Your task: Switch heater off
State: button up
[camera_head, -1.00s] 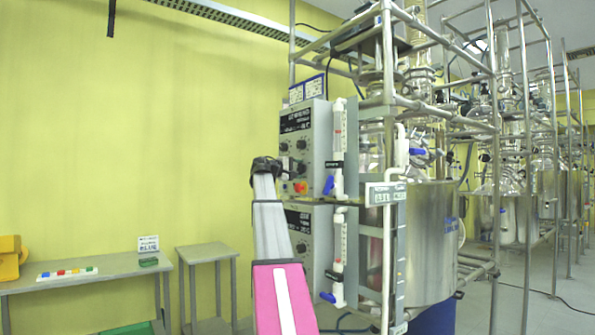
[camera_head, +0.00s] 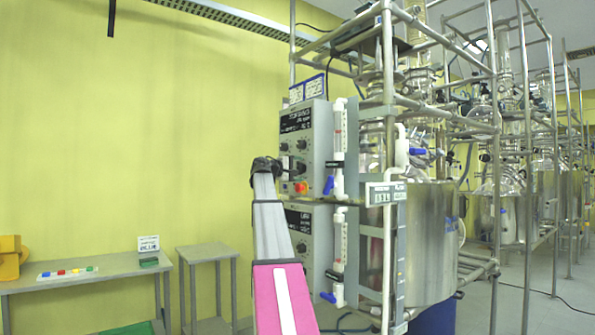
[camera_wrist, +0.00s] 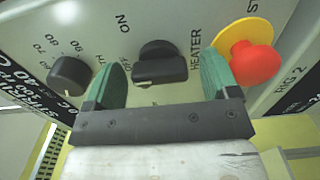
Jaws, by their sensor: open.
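The heater switch (camera_wrist: 160,64) is a black rotary knob on a grey panel, with "ON" and "HEATER" printed near it in the wrist view. My gripper (camera_wrist: 164,60) is open, with one green finger on each side of the knob. In the head view my gripper (camera_head: 265,168) is a dark shape at the left edge of the upper control box (camera_head: 317,150).
A red stop button (camera_wrist: 255,64) on a yellow disc sits just right of my right finger. A black dial (camera_wrist: 70,75) is left of my left finger. A lower control box (camera_head: 300,218), metal frame pipes and a steel vessel (camera_head: 430,240) stand close by. Tables are at the left.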

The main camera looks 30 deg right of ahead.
jog(key=shift+a, duration=0.1)
jog(key=a, duration=1)
jog(key=shift+s+a, duration=0.3)
jog(key=shift+s, duration=0.1)
jog(key=a+f+n+t+y, duration=0.1)
jog(key=a+f+y, duration=0.3)
jog(key=f, duration=1.1)
jog(key=a+f+t+y, duration=0.15)
jog(key=a+f, duration=0.35)
jog(key=f, duration=1.1)
jog(key=a+f+n+y, duration=0.1)
jog(key=a+f+y, duration=0.35)
jog(key=f, duration=1.05)
jog(key=s+a+f+m+g+y, duration=0.1)
jog(key=s+a+f+y, duration=0.1)
jog(key=s+a+f, duration=0.4)
jog(key=s+a+f+m+g+y, duration=0.1)
jog(key=s+a+f+y, duration=0.2)
jog(key=s+a+f, duration=0.4)
jog(key=s+a+f+m+g+y, duration=0.1)
jog(key=s+a+f+y, duration=0.2)
jog(key=f, duration=1.5)
jog(key=s+a, duration=0.4)
jog(key=s, duration=0.4)
jog(key=shift+a+g, duration=0.15)
jog(key=shift+g, duration=0.2)
